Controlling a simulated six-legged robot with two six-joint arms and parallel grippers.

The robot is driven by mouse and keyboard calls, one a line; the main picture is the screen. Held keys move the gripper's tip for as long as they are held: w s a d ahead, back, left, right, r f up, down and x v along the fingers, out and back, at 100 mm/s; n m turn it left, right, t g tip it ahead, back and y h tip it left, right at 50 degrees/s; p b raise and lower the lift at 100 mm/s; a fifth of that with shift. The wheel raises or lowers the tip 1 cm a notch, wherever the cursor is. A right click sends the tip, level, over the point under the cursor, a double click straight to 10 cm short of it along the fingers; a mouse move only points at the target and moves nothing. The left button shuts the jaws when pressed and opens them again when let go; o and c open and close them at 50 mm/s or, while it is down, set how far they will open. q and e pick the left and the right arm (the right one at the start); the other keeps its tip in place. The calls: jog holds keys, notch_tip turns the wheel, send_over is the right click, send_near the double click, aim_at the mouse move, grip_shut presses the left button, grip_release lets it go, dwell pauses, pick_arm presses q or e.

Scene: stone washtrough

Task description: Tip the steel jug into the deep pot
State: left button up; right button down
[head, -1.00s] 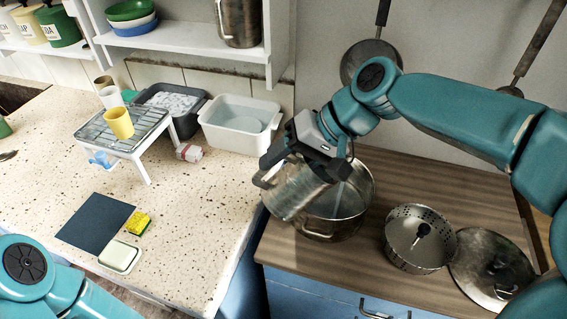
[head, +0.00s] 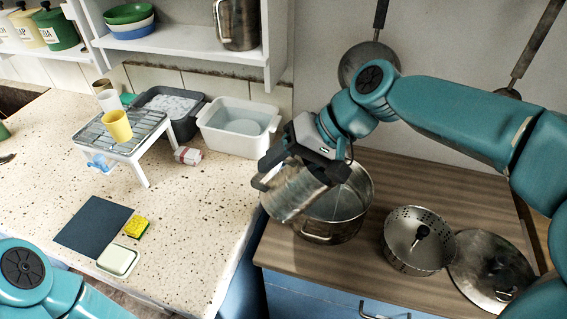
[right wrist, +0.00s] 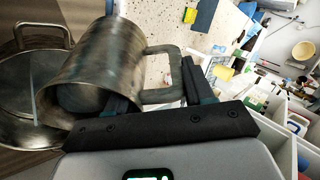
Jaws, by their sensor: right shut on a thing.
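The steel jug (head: 297,194) is strongly tilted over the left side of the deep pot (head: 331,232), a wide steel pot on the wooden counter. My right gripper (head: 272,172) is shut on the jug's handle; the wrist view shows the jug (right wrist: 95,65) and its handle (right wrist: 163,70) between the fingers. A thin pale streak, like a stream of liquid, runs beside the jug inside the pot's opening. The jug hides part of the pot's rim. My left gripper is out of view; only a left arm link shows at the lower left.
A perforated steel strainer (head: 413,252) and a round lid (head: 488,268) stand right of the pot. On the speckled counter at left are a white basin (head: 240,140), a rack with cups (head: 128,143), a yellow sponge (head: 136,228) and a soap dish (head: 118,261). Pans hang behind.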

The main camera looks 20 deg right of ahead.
jog(key=shift+d, duration=0.15)
jog(key=shift+d+r+y+b, duration=0.1)
jog(key=shift+y+b, duration=0.2)
jog(key=shift+b, duration=0.1)
jog(key=shift+d+b, duration=0.2)
jog(key=shift+b, duration=0.2)
dwell(0.7)
jog(key=shift+y, duration=0.3)
jog(key=shift+d, duration=0.1)
dwell(0.9)
jog(key=shift+d+y+b, duration=0.2)
jog(key=shift+y+b, duration=0.1)
jog(key=shift+b, duration=0.25)
jog(key=shift+s+d+y+b, duration=0.1)
jog(key=shift+d+y+b, duration=0.2)
jog(key=shift+b, duration=0.3)
dwell(1.6)
jog(key=shift+d+b, duration=0.25)
jog(key=shift+b, duration=0.15)
jog(key=shift+y, duration=0.3)
